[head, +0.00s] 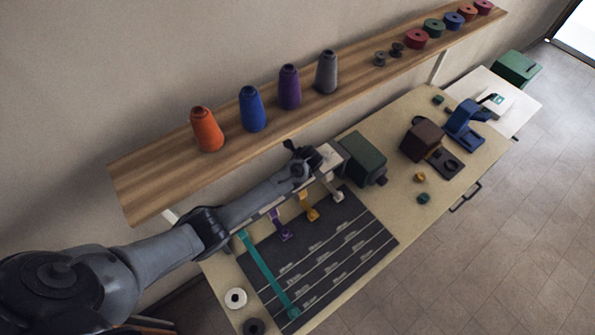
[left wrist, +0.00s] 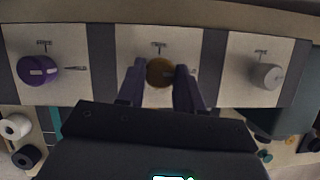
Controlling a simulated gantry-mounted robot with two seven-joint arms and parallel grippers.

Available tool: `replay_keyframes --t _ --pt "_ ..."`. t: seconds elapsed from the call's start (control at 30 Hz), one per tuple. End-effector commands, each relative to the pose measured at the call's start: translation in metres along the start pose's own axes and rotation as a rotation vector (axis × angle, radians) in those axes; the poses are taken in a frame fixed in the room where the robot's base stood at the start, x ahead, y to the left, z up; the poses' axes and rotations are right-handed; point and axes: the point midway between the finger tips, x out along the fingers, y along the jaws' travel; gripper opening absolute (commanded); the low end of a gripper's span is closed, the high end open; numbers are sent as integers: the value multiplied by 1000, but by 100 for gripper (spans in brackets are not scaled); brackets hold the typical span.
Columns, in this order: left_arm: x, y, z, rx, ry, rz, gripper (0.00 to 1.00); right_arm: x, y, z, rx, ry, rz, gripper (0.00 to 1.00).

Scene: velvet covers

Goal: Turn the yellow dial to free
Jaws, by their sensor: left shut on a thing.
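The yellow dial (left wrist: 160,72) sits on a pale plate in the middle of the left wrist view, with a small printed mark above it. My left gripper (left wrist: 159,84) has one finger on each side of the dial and is shut on it. The fingers and the gripper body hide part of the dial and any label beside or below it. In the head view my left arm covers the dial. A yellow strip (head: 308,206) hangs below the arm onto a dark lined board (head: 335,250). My right gripper is not in view.
A purple dial (left wrist: 37,70) lies to the left and a light grey dial (left wrist: 266,75) to the right. A wooden shelf (head: 170,170) with thread cones runs above the arm. A dark green box (head: 362,158) stands right of the gripper. A long teal strip (head: 268,275) lies on the board.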

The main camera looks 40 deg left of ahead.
Motion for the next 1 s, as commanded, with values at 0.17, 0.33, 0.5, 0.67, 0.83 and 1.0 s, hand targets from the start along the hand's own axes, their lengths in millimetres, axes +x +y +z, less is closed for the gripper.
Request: replay_keyframes --t 0.17,0.33,0.5,0.67,0.83,1.0 --pt "-1 -1 0 -22 -1 9 5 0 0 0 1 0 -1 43" --pt "-1 -1 1 -85 -1 36 5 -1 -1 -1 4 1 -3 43" --pt "-1 -2 1 -196 -1 82 5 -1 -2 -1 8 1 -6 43" --pt "0 -4 1 -330 -1 137 5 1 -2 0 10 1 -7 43" --pt "1 -4 1 -480 0 200 5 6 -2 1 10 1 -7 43" --pt "2 -5 1 -630 0 262 5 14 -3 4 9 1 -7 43"
